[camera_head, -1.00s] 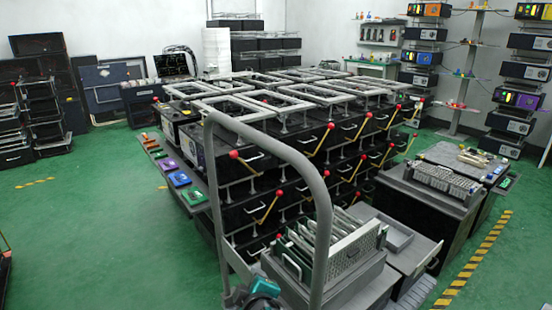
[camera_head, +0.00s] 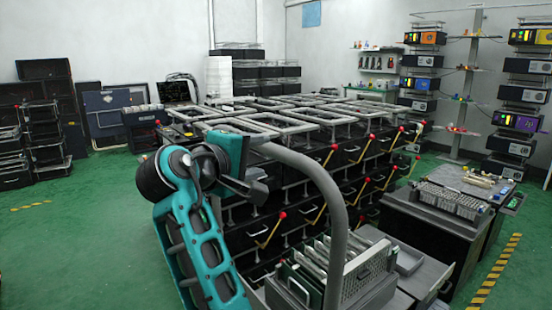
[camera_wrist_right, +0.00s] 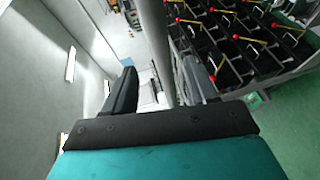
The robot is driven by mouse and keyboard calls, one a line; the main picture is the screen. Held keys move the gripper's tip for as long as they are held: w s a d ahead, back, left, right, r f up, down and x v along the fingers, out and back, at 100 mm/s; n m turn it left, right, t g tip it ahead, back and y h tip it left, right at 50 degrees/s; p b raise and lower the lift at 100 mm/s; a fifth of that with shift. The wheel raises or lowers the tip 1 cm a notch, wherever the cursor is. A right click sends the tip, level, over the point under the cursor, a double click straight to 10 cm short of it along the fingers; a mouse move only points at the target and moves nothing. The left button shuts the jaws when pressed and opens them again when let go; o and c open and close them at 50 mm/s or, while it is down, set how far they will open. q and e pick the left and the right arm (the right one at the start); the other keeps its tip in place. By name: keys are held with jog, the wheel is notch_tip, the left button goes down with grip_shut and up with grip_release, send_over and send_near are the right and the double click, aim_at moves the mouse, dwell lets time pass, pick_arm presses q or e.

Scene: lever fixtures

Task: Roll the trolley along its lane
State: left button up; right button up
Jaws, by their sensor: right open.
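The trolley's handle (camera_head: 325,185) is a thick grey bent tube. In the head view it arches from my right gripper down to the lower middle; its left leg is hidden behind my arm. My right gripper (camera_head: 258,178) is at the upper left end of the visible tube. In the right wrist view the fingers of my right gripper (camera_wrist_right: 160,85) are spread, and the grey handle tube (camera_wrist_right: 154,45) runs between them. Contact with either finger cannot be told. The trolley's base and wheels are not clearly visible. My left gripper is out of view.
Behind the handle stands a large block of black drawer units with red-knobbed levers (camera_head: 283,215). A rack of upright boards (camera_head: 370,270) stands close at the lower right. Yellow-black floor tape (camera_head: 495,270) lies further right. Green floor (camera_head: 80,240) is open at the left.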

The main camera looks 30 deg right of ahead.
aim_at(273, 153)
jog(key=b+x, duration=0.2)
jog(key=x, duration=0.6)
jog(key=shift+w+d+f+b, duration=0.1)
jog(key=shift+w+d+b, duration=0.05)
jog(key=shift+d+b, duration=0.15)
jog(key=shift+a, duration=0.1)
grip_shut()
